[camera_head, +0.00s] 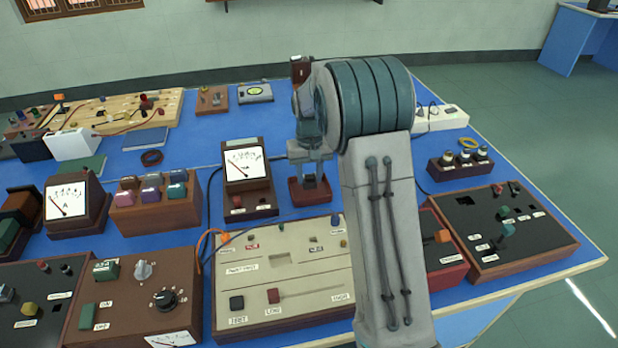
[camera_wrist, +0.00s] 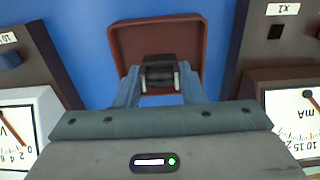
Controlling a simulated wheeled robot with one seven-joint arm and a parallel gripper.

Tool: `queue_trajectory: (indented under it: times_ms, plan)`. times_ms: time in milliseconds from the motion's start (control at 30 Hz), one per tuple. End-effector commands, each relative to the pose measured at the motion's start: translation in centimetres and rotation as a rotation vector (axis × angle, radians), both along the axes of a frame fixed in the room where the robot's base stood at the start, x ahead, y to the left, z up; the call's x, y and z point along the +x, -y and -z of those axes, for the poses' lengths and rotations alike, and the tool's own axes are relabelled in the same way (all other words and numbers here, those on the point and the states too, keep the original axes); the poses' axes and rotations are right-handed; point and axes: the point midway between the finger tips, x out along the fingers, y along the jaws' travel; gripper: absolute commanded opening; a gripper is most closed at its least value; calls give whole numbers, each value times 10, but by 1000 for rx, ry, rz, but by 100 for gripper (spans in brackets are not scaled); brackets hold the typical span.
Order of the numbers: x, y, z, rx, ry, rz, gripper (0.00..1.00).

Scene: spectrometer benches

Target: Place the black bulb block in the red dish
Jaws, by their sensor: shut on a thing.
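The black bulb block (camera_wrist: 158,71) is between the fingertips of my gripper (camera_wrist: 159,78) in the wrist view, and the gripper is shut on it. The red dish (camera_wrist: 119,45) lies on the blue bench around and beyond the block in that view. In the head view, my gripper (camera_head: 309,171) points down over the red dish (camera_head: 298,198), with the dark block (camera_head: 309,182) between its fingers. The block is over or inside the dish; I cannot tell whether it touches the dish floor. My arm hides part of the bench to the right.
An analogue meter (camera_head: 246,176) stands just left of the dish. A cream panel box (camera_head: 283,276) lies in front of it. A dark box with knobs (camera_head: 460,170) sits at the right. The blue bench (camera_head: 250,125) is clear behind the meter.

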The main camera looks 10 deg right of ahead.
Motion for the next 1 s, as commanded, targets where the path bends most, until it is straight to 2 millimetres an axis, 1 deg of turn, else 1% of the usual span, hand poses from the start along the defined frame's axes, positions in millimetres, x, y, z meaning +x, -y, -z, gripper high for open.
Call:
queue_trajectory:
  times_ms: [33, 100, 333, 467, 500, 533, 567, 833, 933, 1000]
  plan:
    - [0, 0, 9, 0, -2, 0, 14]
    - [0, 0, 15, 0, -1, 0, 14]
    - [0, 0, 15, 0, 1, 0, 14]
    - [0, 0, 19, 0, 1, 0, 14]
    - [0, 0, 18, 0, 1, 0, 44]
    - [0, 0, 18, 0, 1, 0, 53]
    - [0, 0, 18, 0, 1, 0, 58]
    - [0, 0, 17, 0, 1, 0, 58]
    - [0, 0, 11, 0, 2, 0, 58]
    - [0, 0, 3, 0, 4, 0, 58]
